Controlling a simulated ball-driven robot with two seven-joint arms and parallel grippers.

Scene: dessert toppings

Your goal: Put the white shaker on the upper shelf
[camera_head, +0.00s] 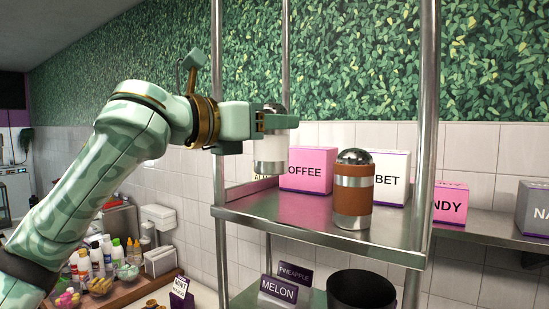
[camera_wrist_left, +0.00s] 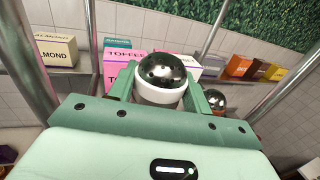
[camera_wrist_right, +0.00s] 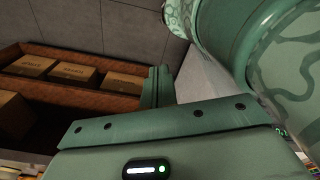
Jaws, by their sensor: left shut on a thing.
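The white shaker (camera_head: 271,157) has a white body and a shiny metal dome top. My left gripper (camera_head: 272,122) is shut on it and holds it roughly upright above the left part of the upper shelf (camera_head: 300,218), with its base apparently clear of the surface. In the left wrist view the shaker's perforated dome (camera_wrist_left: 161,75) shows between the two fingers (camera_wrist_left: 160,88). My right gripper (camera_wrist_right: 157,87) shows only in its own wrist view, with its fingers together and nothing between them.
A brown shaker (camera_head: 353,190) stands on the upper shelf, right of the held one. Pink (camera_head: 308,168) and white (camera_head: 390,177) boxes stand behind. Metal posts (camera_head: 424,150) bound the shelf. A dark pot (camera_head: 361,290) sits below. The shelf's front left is bare.

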